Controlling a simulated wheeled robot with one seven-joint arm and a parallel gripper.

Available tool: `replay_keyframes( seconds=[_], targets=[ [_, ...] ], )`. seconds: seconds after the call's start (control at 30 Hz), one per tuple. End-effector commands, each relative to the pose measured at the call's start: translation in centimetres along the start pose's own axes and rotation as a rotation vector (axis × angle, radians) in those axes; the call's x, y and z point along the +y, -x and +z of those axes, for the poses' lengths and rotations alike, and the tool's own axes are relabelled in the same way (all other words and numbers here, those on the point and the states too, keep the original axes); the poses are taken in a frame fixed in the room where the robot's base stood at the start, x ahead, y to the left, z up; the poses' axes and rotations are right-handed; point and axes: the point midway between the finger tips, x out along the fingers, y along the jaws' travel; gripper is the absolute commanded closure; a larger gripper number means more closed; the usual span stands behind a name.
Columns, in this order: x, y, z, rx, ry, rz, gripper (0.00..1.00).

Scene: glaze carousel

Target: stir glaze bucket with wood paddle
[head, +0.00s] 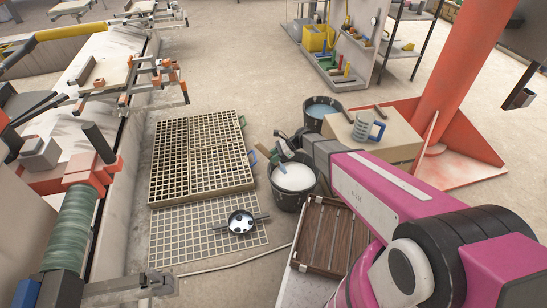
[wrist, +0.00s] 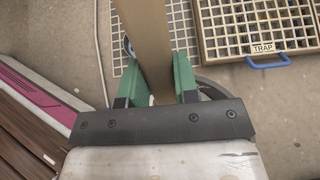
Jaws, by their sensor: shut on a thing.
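The glaze bucket (head: 296,180), dark with white glaze in it, stands on the floor at the middle of the head view. My gripper (head: 284,155) is over its far left rim. In the wrist view the green fingers of my gripper (wrist: 155,82) are closed on the flat tan wood paddle (wrist: 147,35). A piece of dark rim shows behind the right finger. The paddle's lower end is hidden in the wrist view, and I cannot tell whether it touches the glaze.
A second bucket (head: 322,112) with bluish liquid stands behind, beside a tan box (head: 375,137) bearing a jug. A wooden slatted tray (head: 330,237) is close in front. Floor grates (head: 200,160) lie left, with a dark pan (head: 241,221) on the mesh. An orange column (head: 455,90) stands right.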

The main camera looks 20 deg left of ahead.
Motion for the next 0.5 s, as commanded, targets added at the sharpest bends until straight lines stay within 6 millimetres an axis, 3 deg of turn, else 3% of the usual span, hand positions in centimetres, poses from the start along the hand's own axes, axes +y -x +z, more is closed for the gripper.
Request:
replay_keyframes(
  seconds=[0.27, 0.5],
  targets=[
    [0.0, 0.1, 0.2, 0.000, 0.000, 0.000, 0.96],
    [0.1, 1.0, 1.6, 0.000, 0.001, 0.000, 0.96]
  ],
)
